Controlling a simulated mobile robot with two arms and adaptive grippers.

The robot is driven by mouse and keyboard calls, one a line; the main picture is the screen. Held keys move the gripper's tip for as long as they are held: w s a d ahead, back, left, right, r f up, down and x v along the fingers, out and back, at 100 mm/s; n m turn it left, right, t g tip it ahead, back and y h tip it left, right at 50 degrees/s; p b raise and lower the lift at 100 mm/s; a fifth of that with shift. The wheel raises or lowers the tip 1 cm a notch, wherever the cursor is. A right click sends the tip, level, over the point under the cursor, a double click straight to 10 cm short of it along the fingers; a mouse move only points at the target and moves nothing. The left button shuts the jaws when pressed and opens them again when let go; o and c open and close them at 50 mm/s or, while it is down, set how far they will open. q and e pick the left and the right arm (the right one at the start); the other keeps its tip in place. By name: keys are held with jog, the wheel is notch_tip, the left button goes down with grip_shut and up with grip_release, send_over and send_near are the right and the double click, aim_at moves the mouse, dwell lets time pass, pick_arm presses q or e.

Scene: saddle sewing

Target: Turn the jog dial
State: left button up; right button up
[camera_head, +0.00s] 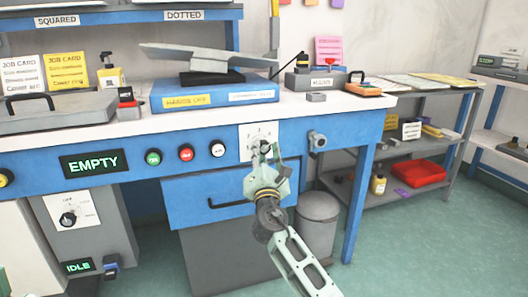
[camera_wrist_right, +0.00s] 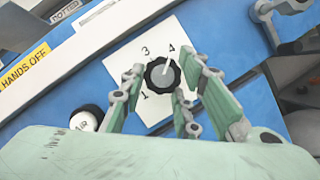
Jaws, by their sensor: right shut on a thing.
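The jog dial (camera_wrist_right: 163,74) is a black knurled knob with a pale pointer line. It sits on a white square plate (camera_wrist_right: 125,62) with numbers, of which 1, 3 and 4 show in the right wrist view. The pointer leans toward the 4. In the head view the plate (camera_head: 246,135) is on the blue front panel. My right gripper (camera_head: 264,152) is at the plate, its fingers on either side of the dial, and it covers most of the dial in the head view. It is shut on the dial.
A white button (camera_head: 217,149) is left of the plate, with red (camera_head: 186,153) and green (camera_head: 153,157) ones further left. A blue drawer (camera_head: 215,195) is below. A grey bin (camera_head: 318,222) stands on the floor.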

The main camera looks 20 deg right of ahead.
jog(key=shift+a, duration=0.4)
jog(key=o, duration=1)
jog(key=shift+r, duration=0.1)
jog(key=shift+o, duration=0.2)
jog(key=shift+d, duration=0.1)
jog(key=v, duration=1.2)
